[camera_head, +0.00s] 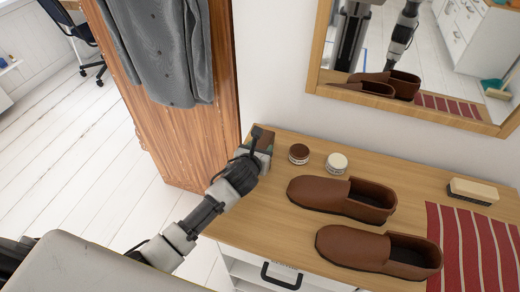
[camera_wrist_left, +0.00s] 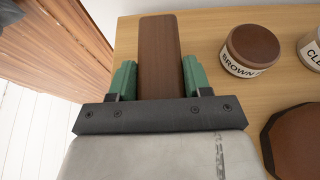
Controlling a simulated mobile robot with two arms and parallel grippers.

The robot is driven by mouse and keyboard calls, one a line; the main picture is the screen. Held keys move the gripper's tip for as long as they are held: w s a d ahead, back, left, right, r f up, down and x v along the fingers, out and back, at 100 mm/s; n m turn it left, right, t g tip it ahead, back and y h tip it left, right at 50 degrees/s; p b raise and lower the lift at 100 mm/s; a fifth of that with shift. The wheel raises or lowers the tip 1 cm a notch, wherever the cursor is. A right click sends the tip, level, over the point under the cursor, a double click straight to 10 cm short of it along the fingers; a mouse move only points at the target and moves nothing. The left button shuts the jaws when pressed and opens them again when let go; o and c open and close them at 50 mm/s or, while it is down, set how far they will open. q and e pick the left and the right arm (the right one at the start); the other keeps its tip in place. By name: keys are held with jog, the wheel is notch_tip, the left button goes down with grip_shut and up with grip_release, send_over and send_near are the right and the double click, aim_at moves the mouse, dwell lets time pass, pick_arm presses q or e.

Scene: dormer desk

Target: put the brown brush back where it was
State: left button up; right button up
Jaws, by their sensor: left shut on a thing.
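The brown brush (camera_wrist_left: 160,50) is between the green fingers of my left gripper (camera_wrist_left: 158,80) in the left wrist view; its dark wooden back faces the camera and its bristles are hidden. In the head view my left gripper (camera_head: 258,150) is shut on the brush over the left back end of the wooden dresser top (camera_head: 300,223), mostly hiding it. I cannot tell whether the brush touches the top. My right gripper is not in view.
A brown polish jar (camera_head: 299,154) and a pale-lidded jar (camera_head: 337,163) stand just right of the gripper. Two brown shoes (camera_head: 335,196) lie in front. A pale brush (camera_head: 472,191) and a red striped cloth (camera_head: 470,245) are at right. A wardrobe (camera_head: 190,140) stands left.

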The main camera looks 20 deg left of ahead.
pick_arm(q)
jog(key=shift+f, duration=0.1)
jog(key=o, duration=0.9)
jog(key=shift+o, duration=0.2)
jog(key=v, duration=1.2)
jog(key=shift+r+p, duration=0.2)
jog(key=shift+p, duration=0.1)
